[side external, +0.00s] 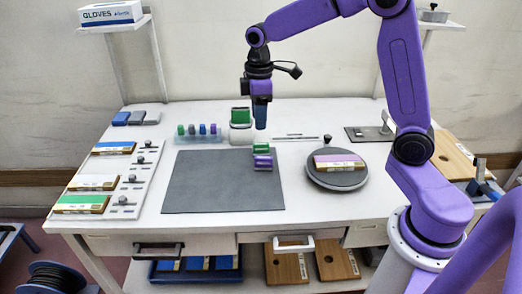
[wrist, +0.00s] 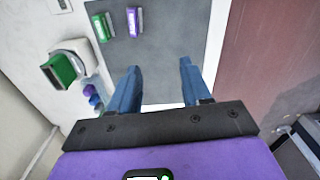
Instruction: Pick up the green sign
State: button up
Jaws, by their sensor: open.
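Several green things show, and I cannot tell for sure which is the sign. A board with a green top and wooden edge (side external: 80,204) lies at the front of the left rack. A small green block (side external: 262,149) stands at the grey mat's right edge, beside a purple block (side external: 262,162); the wrist view also shows this green block (wrist: 101,28) and the purple one (wrist: 135,22). Another green block (side external: 240,116) sits on a white holder, also in the wrist view (wrist: 60,70). My gripper (side external: 261,126) is open and empty above the table behind the mat; its fingers (wrist: 159,66) point toward the mat.
The dark grey mat (side external: 215,185) is mostly clear. A round turntable (side external: 337,180) at right carries a purple-topped board (side external: 339,162). Blue-topped (side external: 114,148) and white-topped (side external: 93,182) boards lie on the left rack. A row of small coloured pieces (side external: 198,130) stands behind the mat.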

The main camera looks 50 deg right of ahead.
jog(key=w+d+f, duration=0.2)
jog(key=w+d, duration=0.6)
jog(key=d, duration=0.2)
send_over(261, 143)
jog(key=shift+m, duration=0.4)
jog(key=f, duration=1.2)
jog(key=shift+s+d, duration=0.1)
jog(key=shift+s, duration=0.2)
jog(key=shift+w+a+f, duration=0.1)
jog(key=shift+f, duration=1.3)
jog(key=shift+w+a+f, duration=0.1)
jog(key=shift+f, duration=1.25)
grip_shut()
